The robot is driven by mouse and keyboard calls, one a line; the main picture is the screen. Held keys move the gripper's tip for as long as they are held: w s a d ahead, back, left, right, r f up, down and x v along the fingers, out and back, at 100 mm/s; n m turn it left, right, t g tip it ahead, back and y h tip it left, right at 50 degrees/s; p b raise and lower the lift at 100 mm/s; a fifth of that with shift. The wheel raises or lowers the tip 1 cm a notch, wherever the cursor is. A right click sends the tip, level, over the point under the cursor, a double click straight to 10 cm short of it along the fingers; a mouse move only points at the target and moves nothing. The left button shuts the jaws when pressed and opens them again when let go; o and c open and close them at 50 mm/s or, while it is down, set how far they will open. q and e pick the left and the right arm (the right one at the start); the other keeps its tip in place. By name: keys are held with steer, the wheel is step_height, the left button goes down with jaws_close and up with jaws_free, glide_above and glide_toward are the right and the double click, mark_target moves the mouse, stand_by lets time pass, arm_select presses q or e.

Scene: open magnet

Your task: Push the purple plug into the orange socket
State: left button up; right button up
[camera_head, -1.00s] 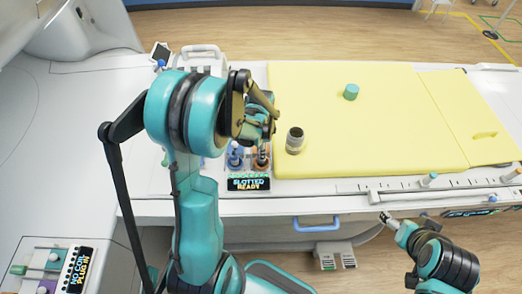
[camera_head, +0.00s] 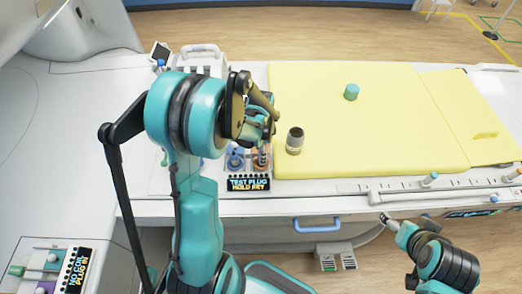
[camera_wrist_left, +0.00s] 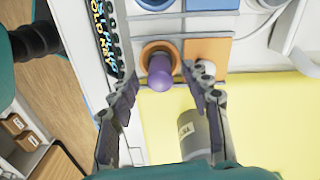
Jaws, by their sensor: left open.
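The purple plug (camera_wrist_left: 160,78) stands upright in the round orange socket (camera_wrist_left: 147,50) in the left wrist view. The head view shows the orange socket (camera_head: 261,168) too, with the plug partly hidden under my left gripper. My left gripper (camera_wrist_left: 161,88) is open, with one finger on each side of the plug and a gap on both sides. In the head view my left gripper (camera_head: 262,138) is just above the socket. My right gripper (camera_head: 386,218) is low at the right, away from the socket; its fingers are too small to read.
A blue socket (camera_head: 234,160) is left of the orange one. A display (camera_head: 249,184) in front reads "TEST PLUG HOLD KEY". A white small knob (camera_wrist_left: 205,70) is beside the plug.

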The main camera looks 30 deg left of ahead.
arm_select(q)
step_height(320, 180, up, 12)
stand_by(0.5)
stand_by(0.3)
steer(key=s+d+f+n+t+b, duration=0.7)
steer(key=s+d+n+b, duration=0.3)
steer(key=s+b, duration=0.1)
steer(key=shift+d, duration=0.35)
steer(key=shift+f, duration=0.15)
